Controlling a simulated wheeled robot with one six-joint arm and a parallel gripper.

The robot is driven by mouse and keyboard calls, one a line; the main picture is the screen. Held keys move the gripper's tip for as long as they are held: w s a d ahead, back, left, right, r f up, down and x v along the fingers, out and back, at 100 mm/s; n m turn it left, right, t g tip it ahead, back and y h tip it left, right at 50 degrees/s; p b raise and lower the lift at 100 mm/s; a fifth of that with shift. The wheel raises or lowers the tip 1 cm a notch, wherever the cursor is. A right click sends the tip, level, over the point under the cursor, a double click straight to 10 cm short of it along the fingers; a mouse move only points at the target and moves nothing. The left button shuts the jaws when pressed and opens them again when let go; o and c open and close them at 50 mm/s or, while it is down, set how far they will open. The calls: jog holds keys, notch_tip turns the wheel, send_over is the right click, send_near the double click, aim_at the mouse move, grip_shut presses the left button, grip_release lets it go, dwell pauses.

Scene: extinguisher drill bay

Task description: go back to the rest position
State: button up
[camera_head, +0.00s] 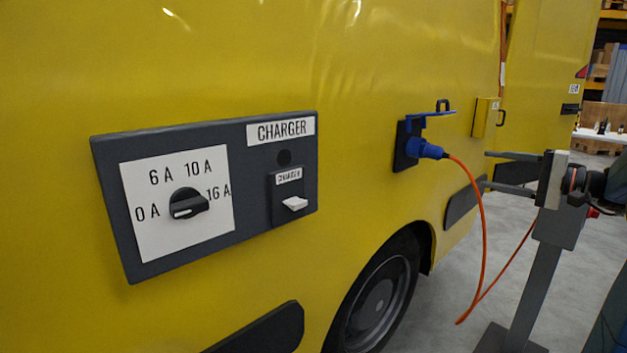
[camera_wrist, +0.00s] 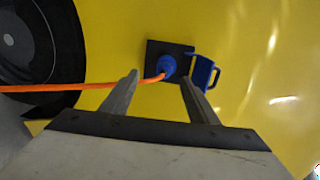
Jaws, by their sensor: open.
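My gripper (camera_head: 486,170) is at the right in the head view, its two fingers apart and pointing left toward the yellow vehicle. Nothing is between the fingers. A blue plug (camera_head: 428,149) sits in the blue socket (camera_head: 407,140) on the vehicle's side, and its lid (camera_head: 432,114) stands open. In the wrist view the plug (camera_wrist: 167,64) lies beyond the gripper's fingertips (camera_wrist: 160,79), apart from them as far as I can tell. An orange cable (camera_head: 481,215) hangs from the plug in a loop.
The yellow vehicle (camera_head: 370,60) fills the left and middle. A charger panel (camera_head: 250,205) with a rotary knob (camera_head: 188,204) and a white switch (camera_head: 295,203) is on its side. A grey post (camera_head: 538,275) stands on the floor below my gripper. A wheel (camera_head: 378,298) is below the socket.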

jog(key=s+a+f+n+g+h, duration=0.15)
jog(key=s+a+f+g, duration=0.35)
jog(key=a, duration=0.6)
jog(key=s+a+f+n+g+h, duration=0.1)
jog(key=s+a+f+n+g, duration=0.15)
jog(key=s+a+f, duration=0.65)
jog(key=s+a+f+n+h, duration=0.1)
jog(key=s+f+n+h, duration=0.2)
jog(key=s, duration=0.5)
jog(key=s+a+f+n+h, duration=0.2)
jog(key=s+f+n+h, duration=0.1)
jog(key=s+f+h, duration=0.2)
jog(key=shift+s+f+g, duration=0.45)
jog(key=shift+s+f, duration=0.9)
jog(key=shift+s, duration=0.2)
jog(key=shift+h, duration=0.25)
